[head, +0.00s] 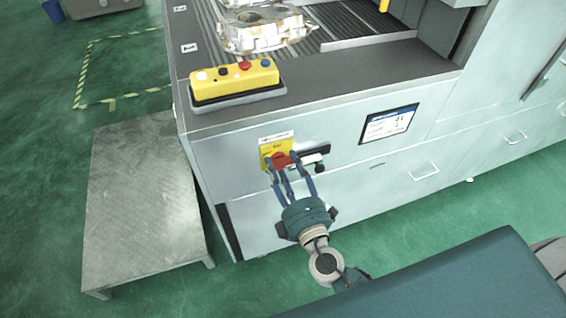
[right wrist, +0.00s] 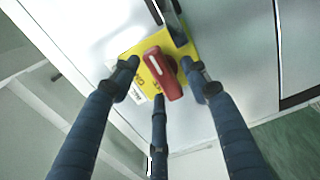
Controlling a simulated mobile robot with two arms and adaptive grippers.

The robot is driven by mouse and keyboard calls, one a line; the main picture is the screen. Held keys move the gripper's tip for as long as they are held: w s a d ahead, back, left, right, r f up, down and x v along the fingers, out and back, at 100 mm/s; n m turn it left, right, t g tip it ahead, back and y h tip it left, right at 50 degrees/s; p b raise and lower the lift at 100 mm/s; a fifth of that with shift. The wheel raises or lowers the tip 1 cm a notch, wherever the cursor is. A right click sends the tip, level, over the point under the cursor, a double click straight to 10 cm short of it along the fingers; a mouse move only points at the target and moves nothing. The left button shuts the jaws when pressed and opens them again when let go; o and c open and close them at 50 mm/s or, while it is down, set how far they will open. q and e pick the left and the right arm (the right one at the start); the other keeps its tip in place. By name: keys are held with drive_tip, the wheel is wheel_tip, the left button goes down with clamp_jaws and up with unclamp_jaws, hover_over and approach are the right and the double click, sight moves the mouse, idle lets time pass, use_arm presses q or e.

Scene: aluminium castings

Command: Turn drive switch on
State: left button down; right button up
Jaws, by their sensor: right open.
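The drive switch is a red rotary handle (head: 281,159) on a yellow plate (head: 270,146), set on the front of the grey machine. My right gripper (head: 284,166) has three blue fingers, open and pointing at the switch. In the right wrist view the fingertips of this gripper (right wrist: 160,77) stand around the handle, one at each side and one below. I cannot tell whether they touch it. My left gripper is not in view.
A black latch or handle (head: 313,153) sits just right of the switch. A display (head: 389,123) is further right. A yellow button box (head: 234,79) stands on the machine's ledge, with metal castings (head: 262,30) behind. A low metal platform (head: 146,195) stands at left.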

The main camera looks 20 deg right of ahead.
drive_tip(key=shift+w, duration=0.15)
clamp_jaws()
